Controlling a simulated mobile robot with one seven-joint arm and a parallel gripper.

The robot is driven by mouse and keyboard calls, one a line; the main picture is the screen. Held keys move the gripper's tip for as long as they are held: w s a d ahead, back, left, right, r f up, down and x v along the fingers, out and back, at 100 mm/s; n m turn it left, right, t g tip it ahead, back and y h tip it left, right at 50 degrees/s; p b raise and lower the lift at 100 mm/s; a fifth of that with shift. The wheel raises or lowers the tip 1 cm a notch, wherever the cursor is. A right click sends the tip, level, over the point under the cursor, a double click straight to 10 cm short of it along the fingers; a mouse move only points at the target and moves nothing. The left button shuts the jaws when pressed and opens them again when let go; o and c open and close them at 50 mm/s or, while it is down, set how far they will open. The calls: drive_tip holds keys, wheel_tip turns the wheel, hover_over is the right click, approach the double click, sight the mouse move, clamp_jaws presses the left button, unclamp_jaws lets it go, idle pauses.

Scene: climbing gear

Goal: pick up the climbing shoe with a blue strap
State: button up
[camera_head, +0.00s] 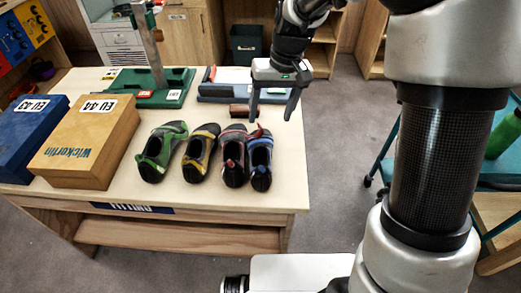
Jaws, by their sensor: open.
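The climbing shoe with a blue strap (260,157) lies on the wooden table (286,187), rightmost in a row of climbing shoes, near the table's right edge. Its toe points to the front. A shoe with a red strap (234,158) sits close beside it on the left; I cannot tell whether they touch. Further left are a shoe with a yellow strap (201,152) and a green shoe (160,150). My gripper (272,116) is open and empty, fingers pointing down, around or above the back end of the blue-strap shoe. Its height over the shoe is hard to tell.
A tan box (70,158) and a blue box (28,127) stand at the table's left. A green stand (158,86) and a grey tray (222,89) sit at the back, with a small brown block (240,111) behind the shoes. A teal cart stands at the right.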

sight(263, 143)
drive_tip(key=f, duration=0.5)
drive_tip(key=a+f+b, duration=0.1)
drive_tip(key=f, duration=0.3)
drive_tip(key=w+a+f, duration=0.1)
drive_tip(key=f, duration=0.4)
drive_tip(key=shift+a+f+b, duration=0.15)
drive_tip(key=shift+f+b, duration=0.15)
drive_tip(key=c, duration=1.1)
drive_tip(key=shift+c, duration=0.2)
drive_tip(key=shift+r, duration=0.15)
